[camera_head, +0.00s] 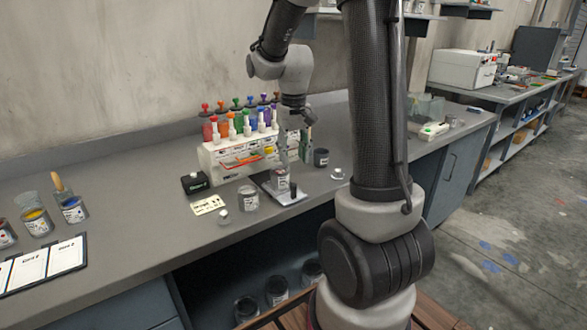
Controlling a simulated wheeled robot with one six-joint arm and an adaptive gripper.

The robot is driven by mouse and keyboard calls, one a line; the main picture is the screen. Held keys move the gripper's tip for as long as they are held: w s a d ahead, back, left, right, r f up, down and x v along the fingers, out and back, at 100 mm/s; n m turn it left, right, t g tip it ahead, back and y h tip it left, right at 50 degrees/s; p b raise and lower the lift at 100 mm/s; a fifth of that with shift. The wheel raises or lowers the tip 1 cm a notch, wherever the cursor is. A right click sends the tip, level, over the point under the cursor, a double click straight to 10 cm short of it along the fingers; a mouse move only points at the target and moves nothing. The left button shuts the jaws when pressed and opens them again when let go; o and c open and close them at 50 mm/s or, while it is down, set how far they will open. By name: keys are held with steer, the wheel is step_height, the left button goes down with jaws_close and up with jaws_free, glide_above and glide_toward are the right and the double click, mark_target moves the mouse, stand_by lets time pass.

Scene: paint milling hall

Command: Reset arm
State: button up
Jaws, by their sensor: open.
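My gripper (294,157) hangs from my arm over the grey bench, with its fingers pointing down and apart. It is open. It is in front of the right end of a white rack with coloured bottles (231,158). A small metal can (281,178) sits just below and left of the fingers, on a flat dark plate (270,190). I cannot tell whether the fingers touch the can. Nothing shows clearly between the fingers.
A dark can (321,157) stands right of the gripper. Paint cans (73,210) are at far left. The left middle of the bench (135,220) is clear.

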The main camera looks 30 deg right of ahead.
steer(key=shift+r, duration=0.35)
steer(key=s+a+r+n+t, duration=0.1)
steer(key=s+a+r+t, duration=0.1)
steer(key=s+r, duration=0.3)
steer(key=s+a+r+n+t, duration=0.1)
steer(key=s+r, duration=0.4)
steer(key=s, duration=0.9)
steer(key=shift+a+n+t, duration=0.3)
steer(key=shift+a+t, duration=0.4)
steer(key=shift+a, duration=0.45)
steer(key=shift+s, duration=0.1)
